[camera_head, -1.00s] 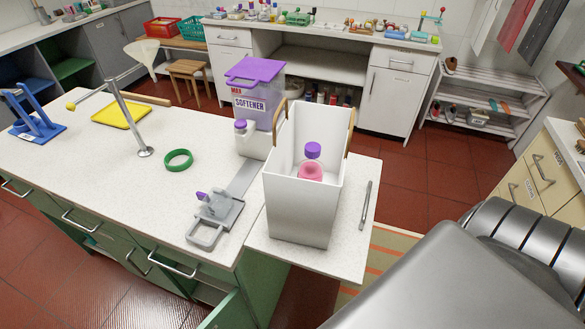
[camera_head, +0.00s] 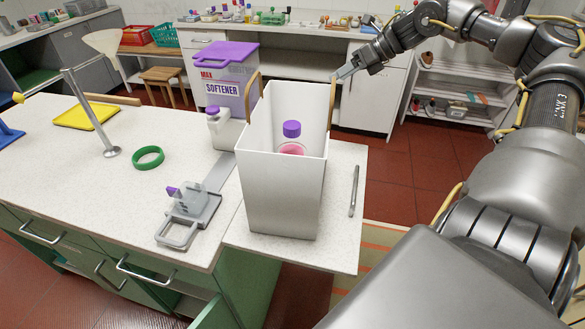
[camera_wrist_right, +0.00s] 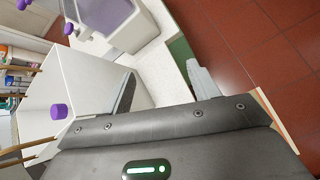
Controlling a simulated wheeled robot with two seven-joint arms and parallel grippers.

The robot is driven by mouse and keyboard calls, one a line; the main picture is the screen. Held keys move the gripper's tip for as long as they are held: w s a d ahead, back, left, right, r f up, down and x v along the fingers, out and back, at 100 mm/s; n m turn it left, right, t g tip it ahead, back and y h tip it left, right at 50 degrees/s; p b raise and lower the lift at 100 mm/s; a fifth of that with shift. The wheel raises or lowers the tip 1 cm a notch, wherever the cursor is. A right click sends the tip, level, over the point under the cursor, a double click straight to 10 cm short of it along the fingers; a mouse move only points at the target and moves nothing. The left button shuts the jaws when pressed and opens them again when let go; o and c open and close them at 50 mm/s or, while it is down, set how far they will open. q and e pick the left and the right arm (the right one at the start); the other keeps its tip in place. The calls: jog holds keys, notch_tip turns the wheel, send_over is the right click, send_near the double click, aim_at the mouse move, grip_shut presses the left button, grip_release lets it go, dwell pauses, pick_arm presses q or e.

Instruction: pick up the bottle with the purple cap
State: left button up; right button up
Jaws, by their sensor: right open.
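A pink bottle with a purple cap (camera_head: 292,129) stands inside a tall white bin (camera_head: 283,190); the bin walls hide its lower part. In the right wrist view its purple cap (camera_wrist_right: 58,111) shows within the bin (camera_wrist_right: 80,85). A white jug (camera_head: 225,130), also with a purple-topped cap, stands beside the bin on its left. My right gripper (camera_head: 346,71) is open and empty, raised behind and to the right of the bin, apart from the bottle. A grey finger shows in the right wrist view. My left gripper is out of view.
Wooden handles (camera_head: 252,95) rise at the bin's sides. A purple-lidded softener box (camera_head: 226,82) stands behind the jug. A grey device (camera_head: 190,208), a green ring (camera_head: 148,157) and a metal rod (camera_head: 354,190) lie on the counter. The counter's left-middle is largely clear.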

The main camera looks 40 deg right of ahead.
jog(key=s+a+r+n+g+b, duration=0.1)
jog(key=a+r+n+g, duration=0.15)
jog(key=a, duration=0.35)
jog(key=s+a+r+n+g, duration=0.1)
jog(key=a+r+n, duration=0.3)
jog(key=a, duration=0.2)
jog(key=n+g+h+b, duration=0.2)
jog(key=n+g+h, duration=0.2)
jog(key=n, duration=0.3)
send_near(293, 124)
jog(key=shift+w, duration=0.25)
jog(key=f+b, duration=0.1)
jog(key=f, duration=0.3)
jog(key=shift+a+f+b, duration=0.2)
jog(key=shift+f+b, duration=0.2)
jog(key=shift+w+a+f, duration=0.1)
jog(key=shift+f, duration=0.55)
jog(key=f, duration=0.4)
jog(key=shift+a+f, duration=0.25)
jog(key=shift+f, duration=0.15)
jog(key=shift+a, duration=0.1)
jog(key=c, duration=0.8)
grip_shut()
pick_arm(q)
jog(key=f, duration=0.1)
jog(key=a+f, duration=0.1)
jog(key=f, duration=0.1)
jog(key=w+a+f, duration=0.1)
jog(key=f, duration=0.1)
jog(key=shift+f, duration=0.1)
